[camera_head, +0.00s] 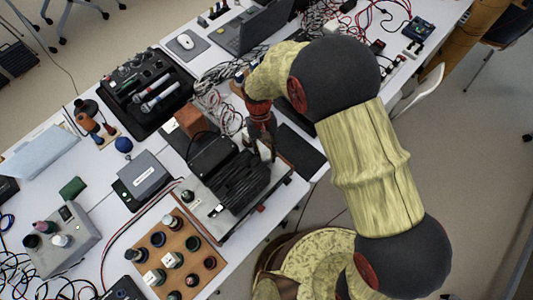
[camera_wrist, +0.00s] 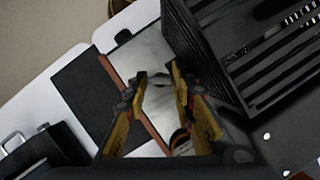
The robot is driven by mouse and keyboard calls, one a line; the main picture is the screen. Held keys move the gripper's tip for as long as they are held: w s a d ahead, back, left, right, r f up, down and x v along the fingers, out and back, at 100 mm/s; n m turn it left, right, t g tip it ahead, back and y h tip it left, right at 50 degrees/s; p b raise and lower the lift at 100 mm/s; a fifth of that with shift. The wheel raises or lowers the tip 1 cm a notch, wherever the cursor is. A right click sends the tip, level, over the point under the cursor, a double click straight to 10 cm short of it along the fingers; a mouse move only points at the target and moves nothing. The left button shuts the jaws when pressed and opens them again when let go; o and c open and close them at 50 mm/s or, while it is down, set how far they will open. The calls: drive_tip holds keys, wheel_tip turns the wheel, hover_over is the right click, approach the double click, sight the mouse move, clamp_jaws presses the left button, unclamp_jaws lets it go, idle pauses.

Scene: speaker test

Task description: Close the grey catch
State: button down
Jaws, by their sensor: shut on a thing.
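My gripper (camera_head: 265,138) reaches down at the back right of a black ribbed speaker box (camera_head: 240,182). In the wrist view my gripper (camera_wrist: 160,80) has its yellow-padded fingers on both sides of a small grey piece, which looks like the grey catch (camera_wrist: 160,78). The fingers are shut on it. It sits over a pale metal plate (camera_wrist: 150,52) beside the black ribbed box (camera_wrist: 240,55). The catch is too small to tell its position, and my gripper hides it in the head view.
A dark flat pad (camera_head: 300,150) lies right of the fixture. A wooden board with several round knobs (camera_head: 178,250) and a grey box (camera_head: 146,176) stand to the left. A black tool case (camera_head: 150,95), a laptop (camera_head: 250,32) and loose cables (camera_head: 215,95) crowd the back.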

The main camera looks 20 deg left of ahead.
drive_tip(key=shift+s+a+n+t+h+p, duration=0.1)
drive_tip(key=shift+n+t+h+p, duration=0.3)
drive_tip(key=shift+n, duration=0.75)
drive_tip(key=shift+a+n+t+h+p, duration=0.1)
drive_tip(key=shift+n+t+h+p, duration=0.25)
drive_tip(key=shift+n, duration=0.8)
drive_tip(key=c, duration=1.5)
unclamp_jaws()
drive_tip(key=shift+d, duration=0.1)
